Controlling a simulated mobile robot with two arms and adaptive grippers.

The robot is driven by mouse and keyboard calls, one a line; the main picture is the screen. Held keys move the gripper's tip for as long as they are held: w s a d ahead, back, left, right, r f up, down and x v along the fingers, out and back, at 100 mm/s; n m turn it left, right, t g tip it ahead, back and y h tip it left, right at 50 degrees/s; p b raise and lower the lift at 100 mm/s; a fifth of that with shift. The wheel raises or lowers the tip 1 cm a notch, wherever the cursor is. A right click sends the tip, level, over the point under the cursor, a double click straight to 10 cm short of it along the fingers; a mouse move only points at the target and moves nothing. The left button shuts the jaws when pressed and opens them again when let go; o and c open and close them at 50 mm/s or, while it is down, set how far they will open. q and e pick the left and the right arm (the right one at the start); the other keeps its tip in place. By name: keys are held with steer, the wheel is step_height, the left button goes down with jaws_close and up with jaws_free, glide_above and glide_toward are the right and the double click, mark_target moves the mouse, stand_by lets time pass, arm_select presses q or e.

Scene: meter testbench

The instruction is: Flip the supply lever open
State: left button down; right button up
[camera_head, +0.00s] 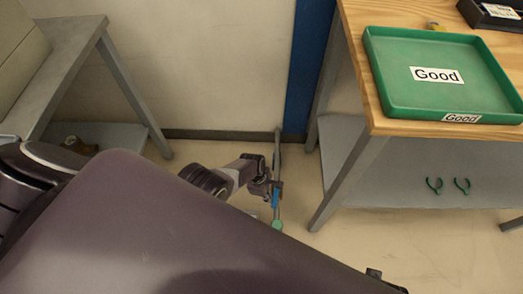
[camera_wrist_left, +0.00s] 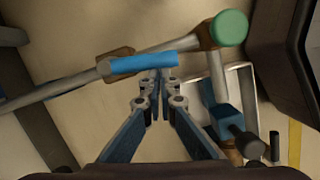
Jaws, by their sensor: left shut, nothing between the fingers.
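The supply lever has a blue handle (camera_wrist_left: 143,64), which lies roughly along a grey pipe with brown fittings in the left wrist view. The handle also shows as a small blue piece in the head view (camera_head: 275,198). The pipe ends at a round green cap (camera_wrist_left: 229,28), low in the head view (camera_head: 277,225). My left gripper (camera_wrist_left: 158,82) is shut and empty, its fingertips at the near edge of the handle. I cannot tell whether they touch it. In the head view the left gripper (camera_head: 271,187) is beside the pipe, small and partly unclear. My right gripper is not in view.
A wooden table (camera_head: 353,60) with a green "Good" tray (camera_head: 400,100) stands to the right. Green hooks (camera_head: 434,186) show below it. A grey table (camera_head: 75,50) is at left. In the left wrist view, a blue fitting (camera_wrist_left: 225,120) and grey frame are right of the fingers.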

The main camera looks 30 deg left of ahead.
arm_select(q)
steer(key=shift+r, duration=0.2)
steer(key=v, duration=1.1)
steer(key=shift+r, duration=0.3)
steer(key=shift+a, duration=0.1)
stand_by(0.5)
